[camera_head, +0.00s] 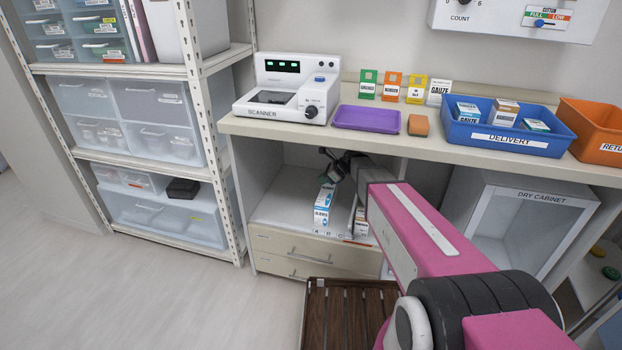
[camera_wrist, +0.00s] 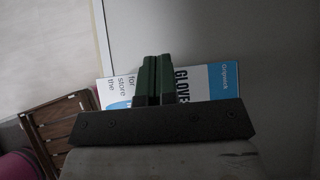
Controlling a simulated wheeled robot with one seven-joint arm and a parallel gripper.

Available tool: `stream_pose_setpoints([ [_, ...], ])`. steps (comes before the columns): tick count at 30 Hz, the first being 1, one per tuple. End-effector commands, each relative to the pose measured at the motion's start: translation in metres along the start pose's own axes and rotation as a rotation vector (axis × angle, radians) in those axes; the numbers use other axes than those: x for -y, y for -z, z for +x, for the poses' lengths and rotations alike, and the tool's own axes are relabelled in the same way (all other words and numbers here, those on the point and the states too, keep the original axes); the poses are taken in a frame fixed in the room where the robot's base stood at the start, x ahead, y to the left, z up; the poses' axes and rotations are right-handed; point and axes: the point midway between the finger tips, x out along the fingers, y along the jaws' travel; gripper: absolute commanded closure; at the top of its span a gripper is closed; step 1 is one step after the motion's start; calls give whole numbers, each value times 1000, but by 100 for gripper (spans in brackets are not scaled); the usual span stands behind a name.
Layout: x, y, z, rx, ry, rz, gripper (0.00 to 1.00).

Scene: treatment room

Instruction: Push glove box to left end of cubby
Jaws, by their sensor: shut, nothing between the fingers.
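The glove box is a white and blue carton (camera_head: 323,204) standing upright in the open cubby (camera_head: 285,190) under the counter, near the middle of its floor. In the wrist view its lettered face (camera_wrist: 222,80) lies behind my fingers, with "GLOVE" readable. My gripper (camera_head: 332,168) reaches into the cubby, just above and beside the box in the head view. In the wrist view my green fingers (camera_wrist: 156,66) are together, with nothing between them. They overlap the box in the picture; I cannot tell whether they touch it. The cubby floor left of the box is bare.
Small letter labels (camera_head: 328,233) sit on the cubby's front edge. Another small carton (camera_head: 361,222) stands right of the glove box, partly behind my arm. Drawers (camera_head: 305,250) lie below, and a slatted wooden crate (camera_head: 340,310) stands in front. The dry cabinet (camera_head: 540,205) is at right.

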Motion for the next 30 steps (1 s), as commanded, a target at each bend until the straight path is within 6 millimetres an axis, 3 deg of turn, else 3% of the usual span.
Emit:
stream_pose_setpoints([
  [13, 0, 61, -61, 0, 2, 1, 100],
  [24, 1, 97, -23, -1, -1, -1, 100],
  [30, 0, 88, -18, -1, 0, -1, 100],
])
